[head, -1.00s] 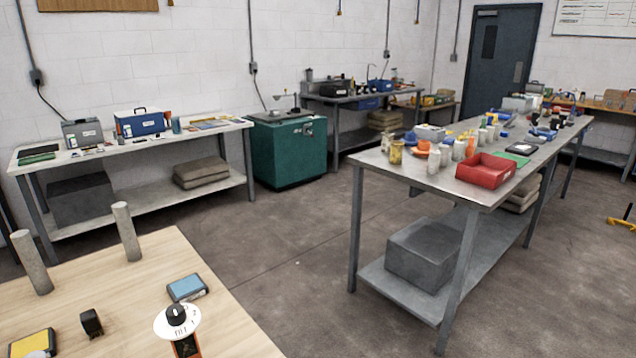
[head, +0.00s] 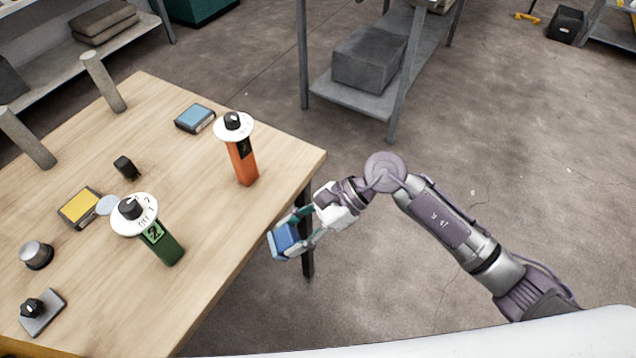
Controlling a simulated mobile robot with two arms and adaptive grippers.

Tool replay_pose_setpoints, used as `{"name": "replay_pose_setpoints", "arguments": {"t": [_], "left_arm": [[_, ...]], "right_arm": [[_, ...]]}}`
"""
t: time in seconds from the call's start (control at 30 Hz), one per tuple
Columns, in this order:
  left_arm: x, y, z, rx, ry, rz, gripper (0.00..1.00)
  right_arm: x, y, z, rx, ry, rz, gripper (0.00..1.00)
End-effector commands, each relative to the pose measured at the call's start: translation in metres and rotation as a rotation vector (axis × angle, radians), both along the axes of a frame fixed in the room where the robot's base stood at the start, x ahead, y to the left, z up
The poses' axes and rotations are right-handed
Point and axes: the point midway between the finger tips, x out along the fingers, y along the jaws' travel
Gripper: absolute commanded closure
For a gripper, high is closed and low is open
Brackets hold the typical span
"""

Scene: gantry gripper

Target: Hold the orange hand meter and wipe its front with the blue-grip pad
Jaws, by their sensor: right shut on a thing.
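The orange hand meter (head: 246,171) stands on the wooden table near its right edge, with a white dial and black knob on top. A dark label shows on its side. My right gripper (head: 288,238) is beyond the table's right edge, below and to the right of the meter in the picture, apart from it. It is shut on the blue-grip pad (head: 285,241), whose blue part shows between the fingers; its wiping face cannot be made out. My left gripper is not in view.
A green hand meter (head: 165,243) marked 2 stands left of the orange one. A blue-topped block (head: 195,118), a yellow-topped block (head: 79,208), a small black block (head: 126,167), loose knobs and two grey posts (head: 104,82) are also on the table (head: 240,250). Table between the meters is clear.

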Motion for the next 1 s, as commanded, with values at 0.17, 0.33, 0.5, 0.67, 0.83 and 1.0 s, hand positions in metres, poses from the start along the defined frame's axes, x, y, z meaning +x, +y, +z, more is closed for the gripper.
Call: {"name": "replay_pose_setpoints", "arguments": {"t": [0.17,0.33,0.5,0.67,0.83,1.0], "left_arm": [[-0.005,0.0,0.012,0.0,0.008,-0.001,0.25],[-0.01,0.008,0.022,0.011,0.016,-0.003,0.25],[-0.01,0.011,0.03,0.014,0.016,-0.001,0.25],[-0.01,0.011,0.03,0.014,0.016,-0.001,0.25],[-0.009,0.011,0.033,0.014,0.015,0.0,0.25],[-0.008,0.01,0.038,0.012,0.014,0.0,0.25]], "right_arm": [[0.009,0.003,0.029,0.23,0.028,-0.371,0.79],[0.03,-0.013,0.05,0.44,-0.029,-0.705,0.79],[0.048,-0.042,0.056,0.575,-0.115,-0.926,0.79],[0.053,-0.051,0.056,0.606,-0.148,-0.973,0.79],[0.06,-0.046,0.056,0.61,-0.154,-0.98,0.79],[0.071,-0.032,0.058,0.611,-0.153,-0.977,0.79]]}}
